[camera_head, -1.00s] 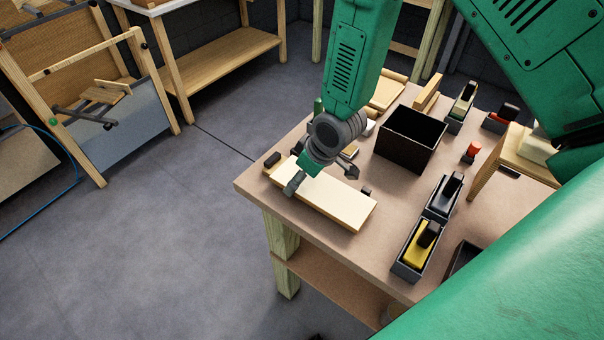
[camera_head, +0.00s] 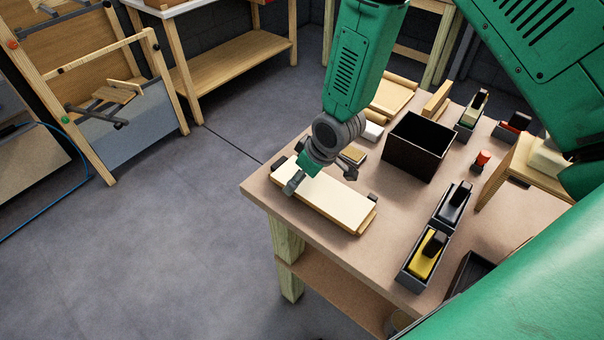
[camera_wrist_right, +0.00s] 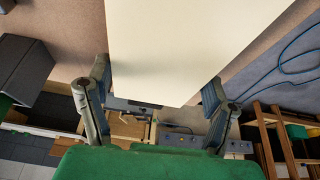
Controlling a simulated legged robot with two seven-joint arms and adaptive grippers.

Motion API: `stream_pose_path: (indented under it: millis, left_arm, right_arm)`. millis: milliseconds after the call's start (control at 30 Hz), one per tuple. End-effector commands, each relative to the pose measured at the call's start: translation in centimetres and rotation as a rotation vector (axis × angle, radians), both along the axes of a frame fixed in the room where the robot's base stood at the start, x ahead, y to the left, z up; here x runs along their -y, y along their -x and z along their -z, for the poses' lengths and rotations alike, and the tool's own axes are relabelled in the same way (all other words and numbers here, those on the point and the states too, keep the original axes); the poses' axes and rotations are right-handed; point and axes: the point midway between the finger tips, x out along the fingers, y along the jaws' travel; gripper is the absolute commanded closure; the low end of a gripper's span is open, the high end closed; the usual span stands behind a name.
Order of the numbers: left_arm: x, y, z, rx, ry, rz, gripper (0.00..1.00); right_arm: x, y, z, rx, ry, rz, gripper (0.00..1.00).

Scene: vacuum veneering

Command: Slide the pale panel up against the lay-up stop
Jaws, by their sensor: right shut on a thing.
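The pale panel (camera_head: 335,198) is a flat cream rectangle lying on a wooden board (camera_head: 367,221) near the table's left corner. The board shows at the panel's near right end. My right gripper (camera_head: 321,172) is over the panel's far left end, its fingers at the two long sides and shut on it. In the right wrist view the panel (camera_wrist_right: 190,45) lies between the fingers (camera_wrist_right: 156,85). A small dark block (camera_head: 279,162) at the far left end may be the lay-up stop; whether the panel touches it is hidden by the gripper. My left gripper is not in view.
Another small dark block (camera_head: 372,197) sits by the panel's near right end. A black open box (camera_head: 416,146) stands behind it. Trays with a yellow-and-black tool (camera_head: 427,254) and a black tool (camera_head: 453,203) are to the right. Bare table (camera_head: 395,205) lies between.

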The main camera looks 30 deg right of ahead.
Motion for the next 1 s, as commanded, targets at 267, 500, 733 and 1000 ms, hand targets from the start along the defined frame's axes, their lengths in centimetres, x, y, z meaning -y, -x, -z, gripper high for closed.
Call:
stream_pose_path:
  millis: [267, 500, 733, 1000]
  left_arm:
    - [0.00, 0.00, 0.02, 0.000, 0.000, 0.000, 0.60]
    - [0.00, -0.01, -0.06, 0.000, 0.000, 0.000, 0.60]
    - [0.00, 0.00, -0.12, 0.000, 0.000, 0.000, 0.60]
    - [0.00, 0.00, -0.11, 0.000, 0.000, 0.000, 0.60]
  right_arm:
    - [-0.02, 0.15, 0.09, -0.003, 0.001, -0.001, 0.57]
    - [-0.07, -0.03, 0.07, -0.003, 0.001, -0.001, 0.57]
    - [-0.13, -0.23, 0.06, -0.002, 0.000, -0.001, 0.18]
    - [-0.12, -0.21, 0.01, -0.001, 0.001, -0.001, 0.00]
